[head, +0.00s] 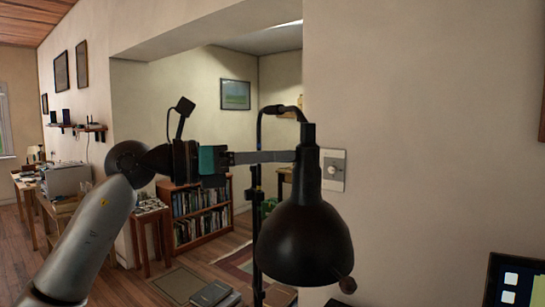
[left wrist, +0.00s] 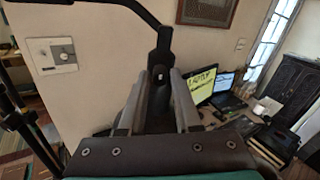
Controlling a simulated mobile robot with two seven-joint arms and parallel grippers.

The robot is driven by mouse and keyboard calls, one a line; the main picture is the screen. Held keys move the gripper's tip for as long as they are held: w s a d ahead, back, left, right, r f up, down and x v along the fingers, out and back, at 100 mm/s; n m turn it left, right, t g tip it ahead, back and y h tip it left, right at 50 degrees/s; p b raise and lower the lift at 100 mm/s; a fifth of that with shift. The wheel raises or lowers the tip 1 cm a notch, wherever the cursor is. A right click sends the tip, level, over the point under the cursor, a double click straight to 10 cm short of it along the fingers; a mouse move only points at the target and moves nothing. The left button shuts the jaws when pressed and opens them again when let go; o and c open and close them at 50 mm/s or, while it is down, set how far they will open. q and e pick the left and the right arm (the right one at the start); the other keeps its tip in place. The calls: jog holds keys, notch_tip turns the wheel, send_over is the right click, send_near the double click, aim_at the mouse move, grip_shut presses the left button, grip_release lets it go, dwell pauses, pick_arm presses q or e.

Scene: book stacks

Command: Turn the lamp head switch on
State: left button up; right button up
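The lamp head (head: 305,240) is a black bell-shaped shade hanging from a black stand (head: 258,185) in the head view. A small dark knob (head: 346,284), which looks like its switch, sticks out at the shade's lower right. My left gripper (head: 292,156) reaches from the left to the lamp's neck, above the shade. In the left wrist view, the two fingers of my left gripper (left wrist: 161,75) are apart, with the dark lamp neck (left wrist: 163,42) at or just beyond their tips. I cannot tell whether they touch it. The knob is not discernible there. My right gripper is not in view.
A wall switch plate (head: 333,169) is behind the lamp. A low bookcase (head: 200,213) and books on the floor (head: 212,294) are beyond to the left. A monitor (head: 515,283) is at lower right. The left wrist view shows a cluttered desk with a laptop (left wrist: 226,88).

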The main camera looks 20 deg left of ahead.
pick_arm(q)
grip_shut()
jog(key=shift+m, duration=0.3)
jog(key=m+b, duration=0.7)
jog(key=m, duration=1)
jog(key=shift+r+h, duration=0.1)
jog(key=shift+h, duration=0.2)
jog(key=shift+m, duration=0.4)
